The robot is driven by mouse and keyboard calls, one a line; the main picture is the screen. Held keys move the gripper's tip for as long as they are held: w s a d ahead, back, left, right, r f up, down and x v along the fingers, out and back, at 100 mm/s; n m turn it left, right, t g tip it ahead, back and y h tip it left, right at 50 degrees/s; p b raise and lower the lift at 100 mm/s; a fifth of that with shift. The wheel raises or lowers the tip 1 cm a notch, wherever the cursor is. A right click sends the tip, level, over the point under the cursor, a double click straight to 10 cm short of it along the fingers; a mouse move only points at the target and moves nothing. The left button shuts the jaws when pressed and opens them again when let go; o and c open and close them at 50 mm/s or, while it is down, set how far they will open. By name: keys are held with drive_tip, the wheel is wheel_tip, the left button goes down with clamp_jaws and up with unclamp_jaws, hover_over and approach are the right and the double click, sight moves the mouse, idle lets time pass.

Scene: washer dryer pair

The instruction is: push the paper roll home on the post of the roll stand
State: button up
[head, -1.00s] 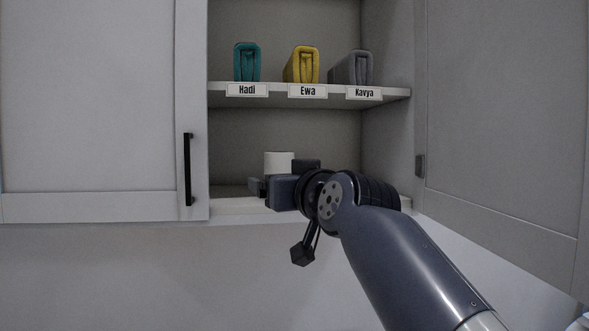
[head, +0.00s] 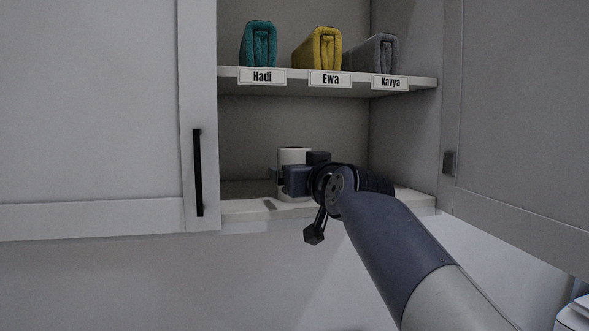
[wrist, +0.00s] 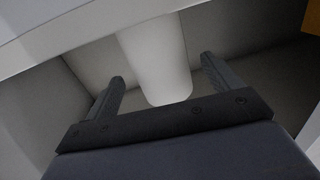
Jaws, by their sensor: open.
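The white paper roll (head: 293,156) stands upright in the lower compartment of the open cabinet, with a dark hole at its top. It also shows in the wrist view (wrist: 155,55) as a pale cylinder between the two fingers. My gripper (head: 279,174) is open around the upper part of the roll, one finger on each side. In the wrist view (wrist: 163,70) I see gaps beside both fingers. The roll's lower part shows below the gripper in the head view. I cannot make out the stand or its post; whether the roll is seated is not visible.
Above is a shelf (head: 300,88) with teal (head: 258,44), yellow (head: 318,50) and grey (head: 375,52) folded towels behind name labels. Cabinet doors stand at left (head: 90,110) and right (head: 520,120). The lower board (head: 240,210) is clear to the left of the roll.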

drive_tip(key=p+x, duration=0.2)
drive_tip(key=x, duration=0.2)
drive_tip(key=shift+w, duration=0.2)
drive_tip(key=shift+c, duration=0.6)
drive_tip(key=c, duration=0.9)
drive_tip(key=shift+c, duration=0.4)
drive_tip(key=shift+r, duration=0.25)
